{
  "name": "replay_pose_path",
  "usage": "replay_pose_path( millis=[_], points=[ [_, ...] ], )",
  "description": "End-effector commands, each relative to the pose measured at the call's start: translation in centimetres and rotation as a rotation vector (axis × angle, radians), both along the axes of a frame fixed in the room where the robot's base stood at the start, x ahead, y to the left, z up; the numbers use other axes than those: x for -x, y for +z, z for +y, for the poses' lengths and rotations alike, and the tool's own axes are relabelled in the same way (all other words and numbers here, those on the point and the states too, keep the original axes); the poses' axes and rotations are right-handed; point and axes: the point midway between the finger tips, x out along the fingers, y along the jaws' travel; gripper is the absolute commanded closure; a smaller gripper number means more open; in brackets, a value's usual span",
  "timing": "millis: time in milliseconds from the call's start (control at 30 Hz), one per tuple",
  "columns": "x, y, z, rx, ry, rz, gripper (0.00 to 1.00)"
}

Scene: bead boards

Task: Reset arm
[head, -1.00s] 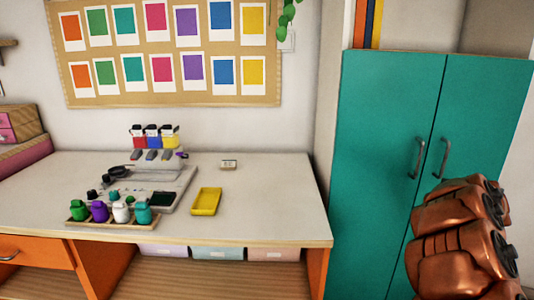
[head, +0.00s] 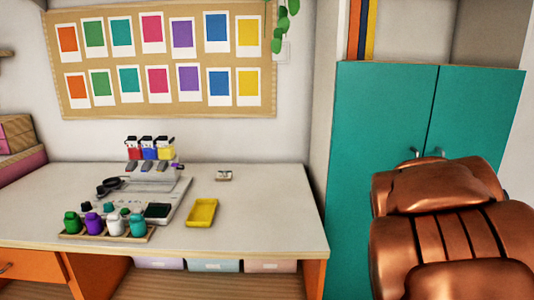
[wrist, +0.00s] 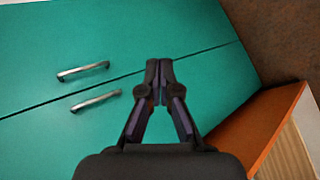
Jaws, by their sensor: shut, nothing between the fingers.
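My gripper (wrist: 158,84) shows in the wrist view, its two dark fingers together at the tips with nothing between them. It points toward the teal cabinet (wrist: 60,45), apart from the table's contents. In the head view the copper-coloured links of my arm fill the lower right, in front of the teal cabinet (head: 375,150). The gripper itself is not visible in the head view.
A grey-white table (head: 270,215) stands left of the cabinet. On it are a yellow tray (head: 201,213), a rack of several coloured bottles (head: 105,235), a bead board (head: 165,190) and a small box (head: 224,175). The table's right side (wrist: 260,130) shows close in the wrist view.

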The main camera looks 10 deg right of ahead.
Motion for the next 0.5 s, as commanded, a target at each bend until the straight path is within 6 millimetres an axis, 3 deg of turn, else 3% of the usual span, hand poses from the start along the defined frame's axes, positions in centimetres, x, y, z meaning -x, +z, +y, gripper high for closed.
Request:
replay_pose_path(
  millis=[33, 200, 400, 500],
  points=[
    [1.2, -1.4, 2.3, -0.083, -0.05, -0.019, 1.0],
    [6.4, -6.5, 9.9, -0.355, -0.244, -0.025, 1.0],
    [12.7, -11.1, 19.3, -0.613, -0.424, 0.064, 1.0],
    [15.7, -12.4, 23.2, -0.701, -0.493, 0.127, 1.0]
  ],
)
